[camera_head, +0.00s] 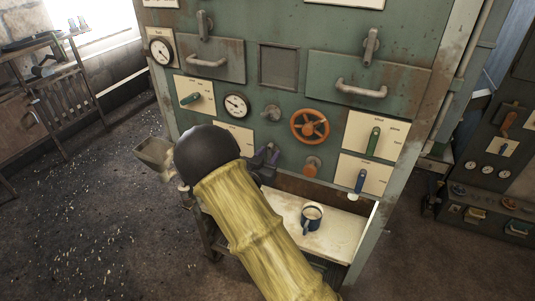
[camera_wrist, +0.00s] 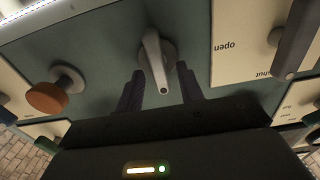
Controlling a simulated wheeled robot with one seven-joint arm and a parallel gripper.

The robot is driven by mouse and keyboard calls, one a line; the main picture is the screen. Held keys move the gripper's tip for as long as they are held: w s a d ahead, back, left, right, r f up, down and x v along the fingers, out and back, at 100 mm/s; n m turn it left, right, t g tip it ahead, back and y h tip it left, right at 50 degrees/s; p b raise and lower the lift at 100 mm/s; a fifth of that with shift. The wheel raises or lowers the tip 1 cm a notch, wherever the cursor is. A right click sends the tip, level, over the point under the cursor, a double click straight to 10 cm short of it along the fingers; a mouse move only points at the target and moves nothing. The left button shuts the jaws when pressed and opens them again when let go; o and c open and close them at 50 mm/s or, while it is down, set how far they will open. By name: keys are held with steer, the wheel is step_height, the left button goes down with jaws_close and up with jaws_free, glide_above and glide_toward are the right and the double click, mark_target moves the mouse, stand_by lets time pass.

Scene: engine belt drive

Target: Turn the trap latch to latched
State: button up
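A grey lever on a round hub, which I take to be the trap latch (camera_wrist: 154,56), sits on the green panel in the wrist view. Its arm points down in that picture, toward my gripper (camera_wrist: 160,73). My gripper is open, with one dark finger on each side of the lever. There are gaps between the fingers and the lever, and I see no clear contact. No latched mark is readable.
An orange handwheel (camera_head: 310,126) and an orange knob (camera_head: 312,165) are to the right of my gripper. A grey knob (camera_head: 271,112) is above it. A blue lever (camera_head: 360,180) is further right. A mug (camera_head: 311,217) stands on the pale shelf (camera_head: 338,245) below.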

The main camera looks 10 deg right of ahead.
steer(key=shift+c, duration=0.5)
jaws_close()
